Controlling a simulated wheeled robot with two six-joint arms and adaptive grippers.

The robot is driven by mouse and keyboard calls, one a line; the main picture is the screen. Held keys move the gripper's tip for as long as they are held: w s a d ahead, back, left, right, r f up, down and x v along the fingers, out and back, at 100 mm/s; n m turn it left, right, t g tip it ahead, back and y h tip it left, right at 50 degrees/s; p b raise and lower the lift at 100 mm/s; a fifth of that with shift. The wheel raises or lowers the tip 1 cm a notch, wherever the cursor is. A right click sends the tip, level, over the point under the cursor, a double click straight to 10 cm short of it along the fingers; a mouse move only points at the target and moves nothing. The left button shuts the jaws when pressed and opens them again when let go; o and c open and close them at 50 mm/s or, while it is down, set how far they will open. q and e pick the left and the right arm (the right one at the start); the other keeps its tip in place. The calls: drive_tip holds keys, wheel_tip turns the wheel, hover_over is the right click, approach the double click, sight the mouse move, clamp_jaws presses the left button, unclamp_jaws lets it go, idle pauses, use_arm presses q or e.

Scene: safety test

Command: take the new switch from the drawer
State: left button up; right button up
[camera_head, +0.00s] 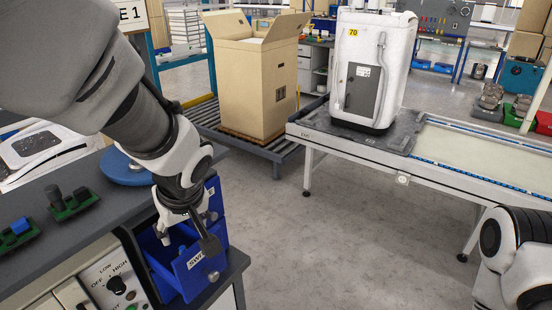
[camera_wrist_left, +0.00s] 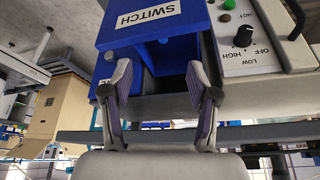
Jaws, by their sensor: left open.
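The open blue drawer (camera_head: 193,278) juts from the bench's side in the head view, its white label partly covered by a finger. In the left wrist view the drawer (camera_wrist_left: 114,33) is at the top, labelled SWITCH. My left gripper (camera_head: 188,240) points down at the drawer, one finger over the inside and the other by the front panel. The left wrist view shows the two fingers (camera_wrist_left: 158,82) spread apart with nothing held between them. I cannot make out a new switch inside the drawer. My right gripper is out of view.
Green boards with a black part (camera_head: 74,205) and a blue part (camera_head: 17,236) lie on the bench. A control panel (camera_head: 113,285) sits beside the drawer. A white appliance (camera_head: 371,65) stands on the conveyor (camera_head: 470,150), near a large carton (camera_head: 250,90). The floor between is clear.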

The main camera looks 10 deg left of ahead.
sight(183, 250)
use_arm(q)
drive_tip(key=x, duration=0.3)
drive_tip(key=b+x, duration=0.1)
drive_tip(key=x, duration=0.6)
drive_tip(key=shift+s, duration=0.3)
drive_tip(key=shift+a+f, duration=0.1)
drive_tip(key=shift+f, duration=0.05)
drive_tip(key=shift+w, duration=0.15)
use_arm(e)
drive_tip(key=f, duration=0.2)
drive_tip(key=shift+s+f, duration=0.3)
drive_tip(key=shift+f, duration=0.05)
use_arm(q)
drive_tip(key=c, duration=1)
